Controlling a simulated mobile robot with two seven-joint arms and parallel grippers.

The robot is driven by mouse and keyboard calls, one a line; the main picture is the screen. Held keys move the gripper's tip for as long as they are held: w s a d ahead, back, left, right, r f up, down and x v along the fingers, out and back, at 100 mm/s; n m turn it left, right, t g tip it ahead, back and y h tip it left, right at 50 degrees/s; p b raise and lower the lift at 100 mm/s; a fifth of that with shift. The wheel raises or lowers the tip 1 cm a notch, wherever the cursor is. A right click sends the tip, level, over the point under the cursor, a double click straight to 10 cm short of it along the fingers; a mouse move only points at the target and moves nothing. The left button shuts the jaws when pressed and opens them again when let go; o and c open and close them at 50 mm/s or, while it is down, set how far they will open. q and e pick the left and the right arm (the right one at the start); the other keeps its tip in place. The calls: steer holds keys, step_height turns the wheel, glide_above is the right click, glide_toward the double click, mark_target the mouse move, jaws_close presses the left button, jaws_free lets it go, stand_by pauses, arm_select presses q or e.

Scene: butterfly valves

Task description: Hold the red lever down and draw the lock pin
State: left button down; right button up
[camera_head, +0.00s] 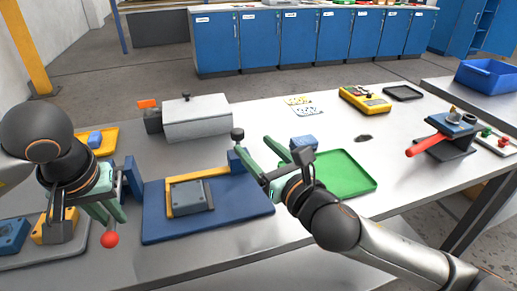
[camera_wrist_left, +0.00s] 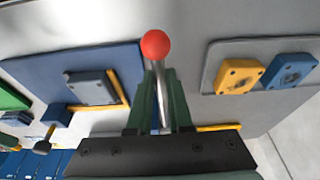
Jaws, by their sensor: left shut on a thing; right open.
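The red-knobbed lever (camera_wrist_left: 155,48) has a bare metal rod and a red ball at its end. My left gripper (camera_wrist_left: 160,105) is shut on that rod just below the ball. In the head view the gripper (camera_head: 110,215) is at the left edge of the blue base plate (camera_head: 160,231), with the red ball low in front of it. A black-knobbed pin (camera_head: 237,134), which looks like the lock pin, stands at a blue block (camera_head: 237,159) on the plate's back right corner. My right gripper (camera_head: 258,160) is open beside that pin, apparently not gripping it.
A grey block (camera_head: 190,196) sits against yellow stops on the plate. A grey box (camera_head: 197,119) stands behind, and a green tray (camera_head: 350,177) lies to the right. A valve with a red handle (camera_head: 426,145) is further right. A tray with yellow and blue parts (camera_head: 30,262) is front left.

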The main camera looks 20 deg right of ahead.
arm_select(q)
steer(key=shift+w+r+g+p, duration=0.2)
steer(key=shift+r+g+p, duration=0.3)
steer(key=shift+r+p, duration=0.75)
steer(key=shift+w+r+g+p, duration=0.2)
steer(key=shift+r+g+p, duration=0.45)
steer(key=shift+p, duration=1.05)
steer(key=c, duration=0.7)
jaws_free()
steer(key=shift+s, duration=0.1)
steer(key=shift+r, duration=0.2)
step_height(320, 180, up, 7)
steer(key=p, duration=0.4)
steer(key=shift+f, duration=0.15)
